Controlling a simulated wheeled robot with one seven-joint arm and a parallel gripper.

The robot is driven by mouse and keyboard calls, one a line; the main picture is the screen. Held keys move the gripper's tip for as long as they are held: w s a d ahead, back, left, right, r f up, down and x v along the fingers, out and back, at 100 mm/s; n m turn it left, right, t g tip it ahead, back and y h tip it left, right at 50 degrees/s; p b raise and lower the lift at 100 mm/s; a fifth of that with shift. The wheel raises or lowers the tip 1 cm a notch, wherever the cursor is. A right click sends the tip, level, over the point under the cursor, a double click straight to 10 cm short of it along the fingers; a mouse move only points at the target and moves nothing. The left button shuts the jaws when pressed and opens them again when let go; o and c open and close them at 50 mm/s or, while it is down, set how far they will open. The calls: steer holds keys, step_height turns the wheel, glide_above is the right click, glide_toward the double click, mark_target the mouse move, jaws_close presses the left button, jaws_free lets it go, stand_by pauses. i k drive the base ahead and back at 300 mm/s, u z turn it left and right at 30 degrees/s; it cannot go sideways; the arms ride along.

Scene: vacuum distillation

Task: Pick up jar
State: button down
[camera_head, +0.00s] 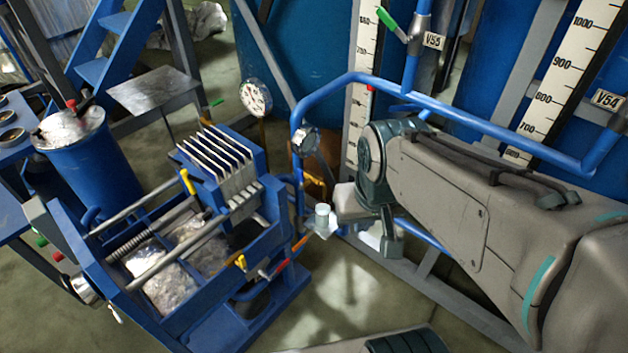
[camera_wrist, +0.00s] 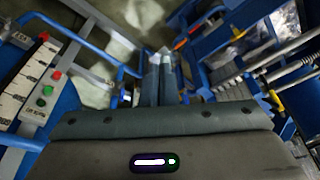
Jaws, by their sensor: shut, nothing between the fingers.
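My gripper (camera_wrist: 160,62) shows in the wrist view with its two thin fingers side by side, shut and empty. In the head view the end of my arm (camera_head: 350,203) is right of the blue filter press, above the floor. A small pale, translucent cylinder (camera_head: 322,217) shows just beyond it; I cannot tell whether it is a jar or part of my gripper. No other thing is clearly the jar. Round open-topped containers (camera_head: 11,138) stand at the far left edge, partly cut off.
The blue filter press (camera_head: 180,320) with plates and coloured handles stands left of my arm. Blue pipes (camera_head: 440,95) and tall scales (camera_head: 560,80) crowd the right. A blue drum (camera_head: 90,165) stands at left. Some floor (camera_head: 340,300) is clear below my gripper.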

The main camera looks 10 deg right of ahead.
mark_target(323, 207)
steer(key=z, duration=0.05)
steer(key=k, duration=0.5)
steer(key=u, duration=1.15)
steer(key=i, duration=0.85)
steer(key=z, duration=1.6)
